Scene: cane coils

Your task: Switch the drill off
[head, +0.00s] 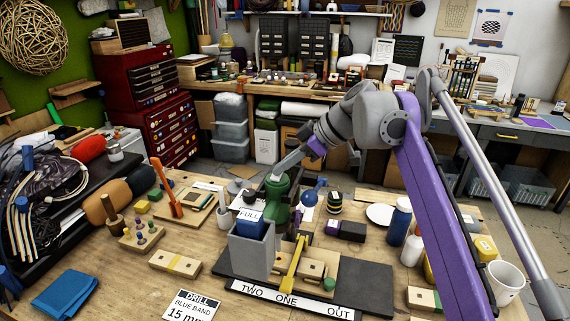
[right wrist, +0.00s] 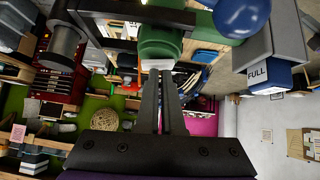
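The green drill (head: 278,188) stands upright on the workbench behind a grey box. Its green body also fills the top middle of the right wrist view (right wrist: 160,38). A small pale piece with a reddish edge (right wrist: 157,64) shows on the drill just past my fingertips; I cannot tell whether it is the switch. My right gripper (head: 277,176) reaches in from the right to the top of the drill. In the right wrist view its two dark fingers (right wrist: 160,74) lie together with nothing seen between them. I cannot tell whether they touch the drill. My left gripper is not in view.
The grey box (head: 252,252) holds a blue block marked FULL. A yellow lever (head: 293,268) lies over a dark base marked TWO, ONE, OUT. A blue bottle (head: 399,222) and white mug (head: 505,280) stand at right.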

